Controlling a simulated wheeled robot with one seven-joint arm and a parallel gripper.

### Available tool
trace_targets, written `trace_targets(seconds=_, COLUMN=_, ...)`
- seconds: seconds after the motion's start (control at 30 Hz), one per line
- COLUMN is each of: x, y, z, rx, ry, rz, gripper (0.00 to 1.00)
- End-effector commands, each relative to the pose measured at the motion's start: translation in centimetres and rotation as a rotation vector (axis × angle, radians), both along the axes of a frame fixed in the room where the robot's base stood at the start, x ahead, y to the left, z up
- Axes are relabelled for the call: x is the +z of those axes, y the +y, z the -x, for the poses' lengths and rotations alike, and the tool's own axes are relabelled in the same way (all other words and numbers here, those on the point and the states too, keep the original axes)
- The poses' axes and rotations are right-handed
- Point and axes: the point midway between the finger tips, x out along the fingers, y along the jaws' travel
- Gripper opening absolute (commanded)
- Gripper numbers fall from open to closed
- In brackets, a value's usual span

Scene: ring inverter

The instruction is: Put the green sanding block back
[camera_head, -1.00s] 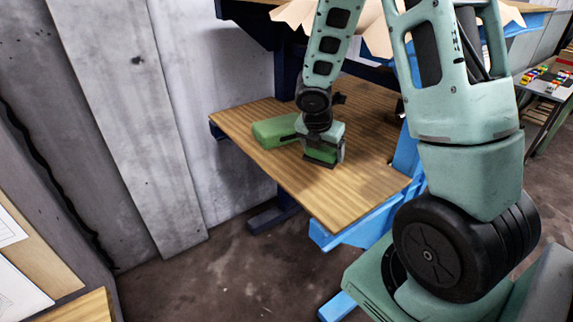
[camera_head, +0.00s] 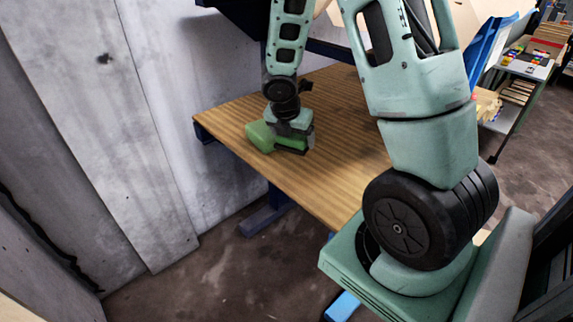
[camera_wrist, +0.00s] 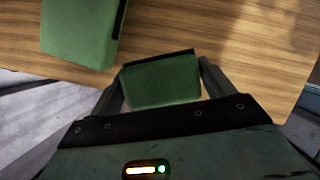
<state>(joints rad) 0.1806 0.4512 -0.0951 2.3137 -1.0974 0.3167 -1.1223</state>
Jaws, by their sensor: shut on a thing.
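My gripper (camera_head: 293,133) is low over the wooden tabletop (camera_head: 335,165) in the head view. In the wrist view it is shut on a green block (camera_wrist: 162,82) with a thin dark edge, held between both fingers. I take this as the green sanding block; it shows low at the gripper in the head view (camera_head: 291,144). I cannot tell whether it touches the tabletop. A second, larger green block (camera_wrist: 78,32) with a black strip lies on the tabletop, up and left of the held one. In the head view this larger block (camera_head: 259,136) is just left of my gripper, partly hidden.
The tabletop's near edge runs diagonally below my gripper. A grey wall panel (camera_head: 160,130) stands to the left. The wood to the right of my gripper is bare. A side table with small coloured items (camera_head: 528,62) stands at the far right.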

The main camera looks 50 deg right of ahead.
Motion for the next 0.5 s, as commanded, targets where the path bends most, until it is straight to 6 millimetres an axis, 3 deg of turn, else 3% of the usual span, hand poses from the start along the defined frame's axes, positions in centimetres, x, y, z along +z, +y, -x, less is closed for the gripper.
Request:
trace_targets(seconds=0.03, x=-1.7, y=0.1, z=0.0, rx=0.005, ry=0.005, rz=-0.001, gripper=0.6)
trace_targets(seconds=0.1, x=-3.0, y=0.1, z=0.0, rx=0.003, ry=0.004, rz=0.0, gripper=0.6)
trace_targets(seconds=0.5, x=-7.9, y=0.1, z=0.0, rx=0.002, ry=0.002, rz=0.0, gripper=0.6)
